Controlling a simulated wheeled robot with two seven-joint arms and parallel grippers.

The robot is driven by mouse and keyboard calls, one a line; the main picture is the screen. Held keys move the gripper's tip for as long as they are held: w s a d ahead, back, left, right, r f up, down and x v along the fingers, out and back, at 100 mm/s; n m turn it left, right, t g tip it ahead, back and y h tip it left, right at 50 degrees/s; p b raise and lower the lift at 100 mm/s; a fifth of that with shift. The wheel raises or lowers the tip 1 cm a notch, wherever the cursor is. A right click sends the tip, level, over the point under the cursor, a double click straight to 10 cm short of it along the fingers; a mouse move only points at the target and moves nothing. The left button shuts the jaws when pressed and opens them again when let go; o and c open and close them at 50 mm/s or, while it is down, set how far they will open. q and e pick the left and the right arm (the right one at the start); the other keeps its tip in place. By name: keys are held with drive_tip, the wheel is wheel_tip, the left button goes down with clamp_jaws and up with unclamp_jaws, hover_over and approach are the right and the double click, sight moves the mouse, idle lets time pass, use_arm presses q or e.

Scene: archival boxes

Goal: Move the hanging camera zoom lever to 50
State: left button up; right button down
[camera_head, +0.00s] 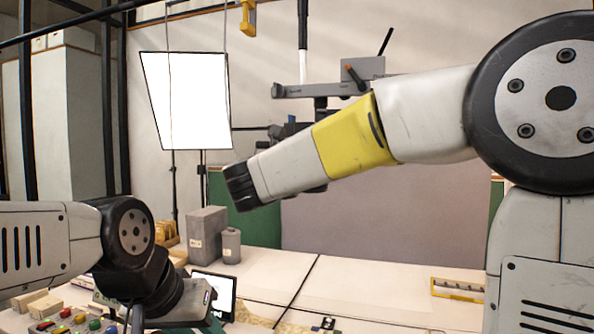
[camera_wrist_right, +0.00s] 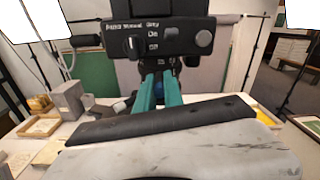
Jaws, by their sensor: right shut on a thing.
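The hanging camera (camera_wrist_right: 155,40) is a black box at the top of the right wrist view, with a printed front panel, a dark switch and a round grey button. In the head view a dark part of it (camera_head: 285,131) shows behind my right arm. My right gripper's teal fingers (camera_wrist_right: 160,86) reach up to the camera's underside and are shut on a small dark part there, apparently the zoom lever; the fingertips mostly hide it, and no scale reading is legible. My left arm is low at left in the head view; its fingers are not clearly visible.
A grey column mount (camera_head: 325,89) stands above the camera. A white light panel (camera_head: 186,100) is at left. Grey boxes (camera_head: 207,235) and a tablet (camera_head: 214,291) are on the pale table (camera_head: 355,290). A yellow-edged tray (camera_head: 458,290) lies at right.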

drive_tip(key=shift+d+y, duration=0.1)
drive_tip(key=shift+y, duration=0.2)
drive_tip(key=c, duration=1.5)
unclamp_jaws()
drive_tip(key=shift+o, duration=0.2)
drive_tip(key=v, duration=0.8)
